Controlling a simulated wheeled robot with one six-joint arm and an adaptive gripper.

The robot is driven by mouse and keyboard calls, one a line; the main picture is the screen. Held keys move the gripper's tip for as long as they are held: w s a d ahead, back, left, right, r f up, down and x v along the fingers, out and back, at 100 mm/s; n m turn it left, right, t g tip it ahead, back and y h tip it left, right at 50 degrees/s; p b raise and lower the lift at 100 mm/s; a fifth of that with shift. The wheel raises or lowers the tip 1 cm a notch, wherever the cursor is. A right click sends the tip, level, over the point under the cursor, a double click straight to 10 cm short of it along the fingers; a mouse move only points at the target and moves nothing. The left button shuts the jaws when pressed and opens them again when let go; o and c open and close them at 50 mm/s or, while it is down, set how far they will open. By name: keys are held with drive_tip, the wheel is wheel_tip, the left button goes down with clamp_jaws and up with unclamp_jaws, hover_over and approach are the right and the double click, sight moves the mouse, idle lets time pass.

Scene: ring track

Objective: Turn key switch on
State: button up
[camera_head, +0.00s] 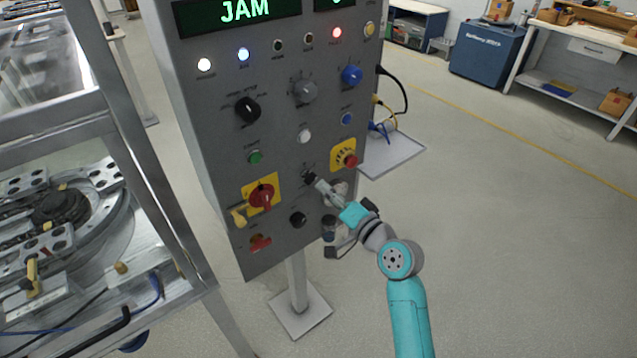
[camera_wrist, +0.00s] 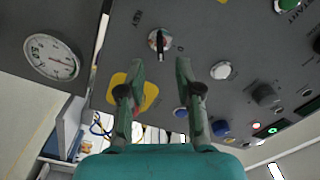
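The right fingertip is further right, over bare panel. In the head view my gripper (camera_head: 320,184) points at the grey panel. Contact with the key cannot be told.
The grey panel (camera_head: 280,110) carries a red emergency stop (camera_head: 350,160) on a yellow plate, a white button (camera_head: 304,136), a red rotary handle (camera_head: 262,196) and a black knob (camera_head: 298,219) near my gripper. A gauge (camera_wrist: 52,57) is at left in the wrist view. A metal-framed machine (camera_head: 185,230) stands left.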

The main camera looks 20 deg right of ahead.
drive_tip(key=v, duration=0.6)
drive_tip(key=shift+s, duration=0.25)
drive_tip(key=shift+d, duration=0.1)
drive_tip(key=s+a+f+n+g+h, duration=0.1)
drive_tip(key=s+f+h, duration=0.2)
drive_tip(key=s+f, duration=0.55)
drive_tip(key=s+a+f+g+h, duration=0.1)
drive_tip(key=s+f+h, duration=0.35)
drive_tip(key=s, duration=0.75)
drive_tip(key=s+a+r+n+y, duration=0.1)
drive_tip(key=s+r+n, duration=0.1)
drive_tip(key=s, duration=0.9)
drive_tip(key=s+a+r+n+y, duration=0.1)
drive_tip(key=s+n, duration=0.4)
drive_tip(key=s, duration=0.6)
drive_tip(key=shift+r+n, duration=0.3)
drive_tip(key=shift+r, duration=0.15)
drive_tip(key=shift+a, duration=0.1)
